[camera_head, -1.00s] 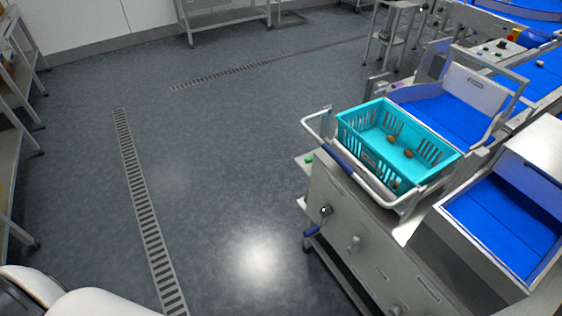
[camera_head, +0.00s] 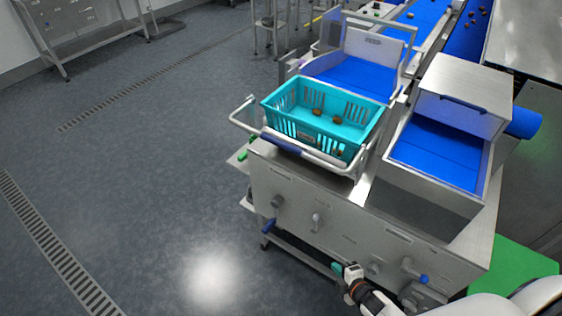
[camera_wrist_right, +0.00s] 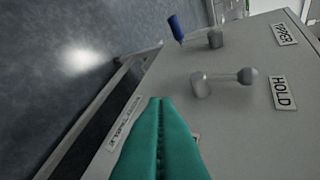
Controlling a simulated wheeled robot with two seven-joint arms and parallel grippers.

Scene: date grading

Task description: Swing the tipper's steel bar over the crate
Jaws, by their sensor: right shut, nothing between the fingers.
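The turquoise crate (camera_head: 290,125) sits upright in the tipper, with a few brown dates inside. The tipper's steel bar (camera_head: 338,163) runs low around the crate's near side, with a dark blue sleeve (camera_head: 282,143) on it; it is not across the crate's top. My right gripper (camera_head: 340,268) is low in front of the machine's front panel, well below the bar. In the right wrist view its teal fingers (camera_wrist_right: 158,135) are shut with nothing between them, pointing along the panel. My left gripper is out of view.
The front panel (camera_head: 290,208) carries several knobs and levers, including a blue-handled lever (camera_head: 269,225) and a knobbed lever (camera_wrist_right: 225,80) near a HOLD label (camera_wrist_right: 280,92). A blue-lined bin (camera_head: 440,152) stands right of the crate. Open floor (camera_head: 150,190) lies to the left.

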